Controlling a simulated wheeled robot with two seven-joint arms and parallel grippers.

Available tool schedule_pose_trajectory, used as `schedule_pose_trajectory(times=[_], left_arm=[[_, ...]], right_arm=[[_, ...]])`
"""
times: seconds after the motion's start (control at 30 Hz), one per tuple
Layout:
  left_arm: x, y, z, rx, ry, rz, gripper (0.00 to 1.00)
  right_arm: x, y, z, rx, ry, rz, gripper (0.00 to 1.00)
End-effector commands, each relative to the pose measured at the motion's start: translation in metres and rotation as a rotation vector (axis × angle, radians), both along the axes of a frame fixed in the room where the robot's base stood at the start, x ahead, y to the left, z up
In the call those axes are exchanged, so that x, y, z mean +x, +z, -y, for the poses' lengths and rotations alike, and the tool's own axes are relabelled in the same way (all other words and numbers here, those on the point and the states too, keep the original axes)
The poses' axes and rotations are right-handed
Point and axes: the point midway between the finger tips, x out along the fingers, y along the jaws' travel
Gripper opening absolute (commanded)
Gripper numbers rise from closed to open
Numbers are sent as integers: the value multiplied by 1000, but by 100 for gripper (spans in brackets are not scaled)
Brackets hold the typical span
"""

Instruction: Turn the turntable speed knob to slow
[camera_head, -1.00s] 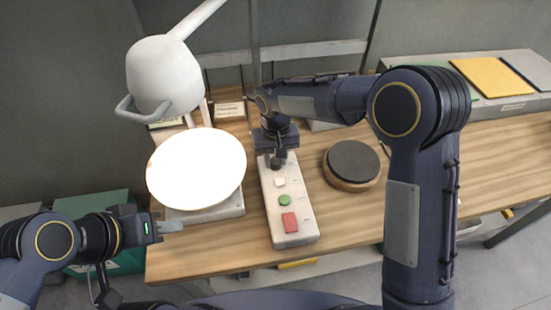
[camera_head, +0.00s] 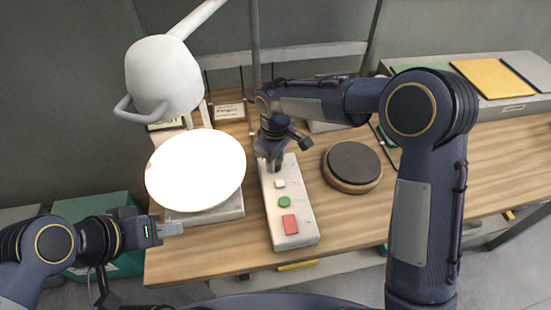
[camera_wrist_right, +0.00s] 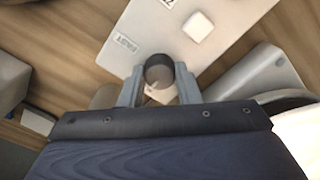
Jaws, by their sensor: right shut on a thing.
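The control panel (camera_head: 304,231) is a long pale box on the table, with a red button, a green button and a white button along its top. My right gripper (camera_head: 275,165) is over the panel's far end. In the right wrist view my right gripper (camera_wrist_right: 160,88) is shut on a round dark grey knob (camera_wrist_right: 159,72), with one finger on each side. The knob's pointer and most of its scale labels are hidden or too small to read. The turntable (camera_head: 202,170) is a bright white disc left of the panel. My left gripper (camera_head: 172,229) is near the table's front left, touching nothing; its finger gap is unclear.
A white lamp-like head (camera_head: 163,75) hangs above the turntable. A round dark-topped stand (camera_head: 353,163) sits right of the panel. A grey shelf with yellow and other flat boards (camera_head: 493,77) is at the back right. Bare table lies at the front left.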

Motion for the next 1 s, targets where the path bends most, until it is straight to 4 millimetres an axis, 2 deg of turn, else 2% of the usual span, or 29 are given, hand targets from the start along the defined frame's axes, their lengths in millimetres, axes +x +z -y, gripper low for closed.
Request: schedule_pose_trajectory(times=[0.6, 0.63, 0.77, 1.0], left_arm=[[0, 0, 0, 0, 0, 0, 36], [0, 0, 0, 0, 0, 0, 36], [0, 0, 0, 0, 0, 0, 36], [0, 0, 0, 0, 0, 0, 36]], right_arm=[[1, 1, 0, 1, 39, 3, 7], [1, 1, 0, 1, 39, 3, 34], [1, 1, 0, 1, 38, 3, 51], [0, 0, 0, 0, 37, 1, 52]])
